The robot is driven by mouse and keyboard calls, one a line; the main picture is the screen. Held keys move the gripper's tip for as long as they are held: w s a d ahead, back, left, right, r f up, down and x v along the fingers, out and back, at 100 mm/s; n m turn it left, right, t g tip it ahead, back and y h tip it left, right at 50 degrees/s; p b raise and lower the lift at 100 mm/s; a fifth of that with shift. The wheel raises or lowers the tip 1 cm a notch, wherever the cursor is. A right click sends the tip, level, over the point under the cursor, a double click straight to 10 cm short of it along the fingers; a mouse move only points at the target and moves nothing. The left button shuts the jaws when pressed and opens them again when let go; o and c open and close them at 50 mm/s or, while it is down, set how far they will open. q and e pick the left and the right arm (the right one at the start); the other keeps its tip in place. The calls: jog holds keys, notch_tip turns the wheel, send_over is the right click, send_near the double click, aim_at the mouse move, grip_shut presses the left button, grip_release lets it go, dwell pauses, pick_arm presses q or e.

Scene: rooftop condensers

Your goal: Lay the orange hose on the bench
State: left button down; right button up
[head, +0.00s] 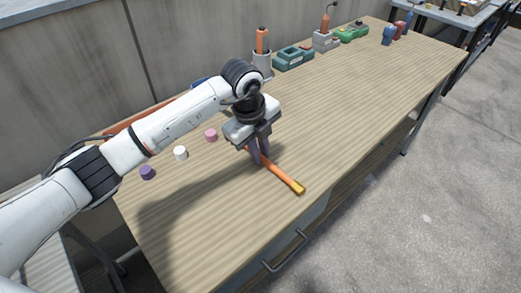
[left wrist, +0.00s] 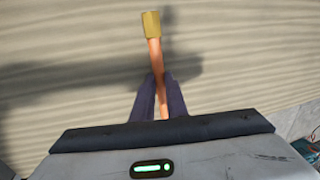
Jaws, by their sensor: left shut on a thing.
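The orange hose (head: 281,174) is a short, straight piece with a yellow end, low over or on the wooden bench (head: 330,115). My left gripper (head: 260,158) is shut on the hose near its far end and points down at the bench top. In the left wrist view, the hose (left wrist: 154,55) runs up from between my left fingers (left wrist: 160,100), with its yellow end toward the top. I cannot tell whether the hose touches the bench. My right gripper is not in view.
Purple (head: 148,172), white (head: 181,153) and pink (head: 211,135) small cylinders stand left of the gripper. A grey cup (head: 262,64) with an orange-handled item and a teal device (head: 293,58) stand along the back. The bench's right middle is clear.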

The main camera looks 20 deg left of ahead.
pick_arm(q)
jog(key=shift+f, duration=0.15)
jog(key=c, duration=1.8)
grip_release()
jog(key=shift+o, duration=0.2)
notch_tip(320, 180, up, 12)
jog(key=s+a, duration=0.1)
jog(key=s, duration=0.1)
